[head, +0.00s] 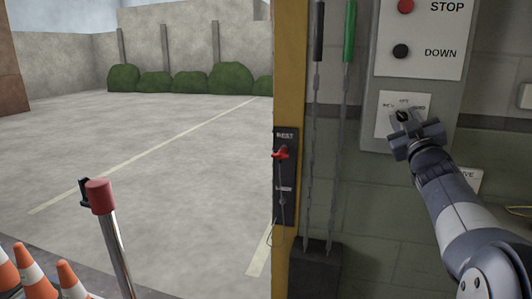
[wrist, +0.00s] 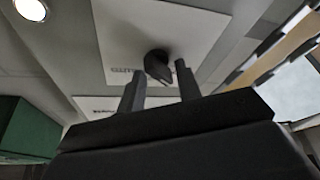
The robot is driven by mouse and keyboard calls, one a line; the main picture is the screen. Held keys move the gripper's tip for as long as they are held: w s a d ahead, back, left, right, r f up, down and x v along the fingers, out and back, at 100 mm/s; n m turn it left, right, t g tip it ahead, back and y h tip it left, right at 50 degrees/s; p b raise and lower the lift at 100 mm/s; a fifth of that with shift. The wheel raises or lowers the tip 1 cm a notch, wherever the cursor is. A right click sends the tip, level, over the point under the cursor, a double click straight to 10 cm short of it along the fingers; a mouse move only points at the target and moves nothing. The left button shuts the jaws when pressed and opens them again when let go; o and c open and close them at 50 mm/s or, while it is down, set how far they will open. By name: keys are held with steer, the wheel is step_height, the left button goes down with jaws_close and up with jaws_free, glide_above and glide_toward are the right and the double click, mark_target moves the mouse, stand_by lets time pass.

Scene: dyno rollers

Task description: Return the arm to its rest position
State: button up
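My arm reaches in from the lower right in the head view, with my gripper (head: 414,128) up at the grey control box (head: 368,132) on the wall. A small black rotary knob (head: 402,115) on a white plate sits just at the fingertips. In the wrist view my gripper (wrist: 160,70) has its two fingers apart. The black knob (wrist: 157,65) shows between the fingertips, with a gap visible on each side. Whether the fingers overlap the knob in depth is hard to tell.
Above the knob are a red STOP button (head: 405,6) and a black DOWN button (head: 401,51). Cones (head: 30,270) and a red-topped post (head: 99,195) are at lower left.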

steer(key=m+h+b, duration=0.1)
steer(key=m, duration=0.3)
steer(key=shift+f+h+b, duration=0.1)
steer(key=shift+h+b, duration=0.25)
steer(key=shift+h, duration=0.05)
steer(key=shift+m+h, duration=0.8)
steer(key=shift+m, duration=0.8)
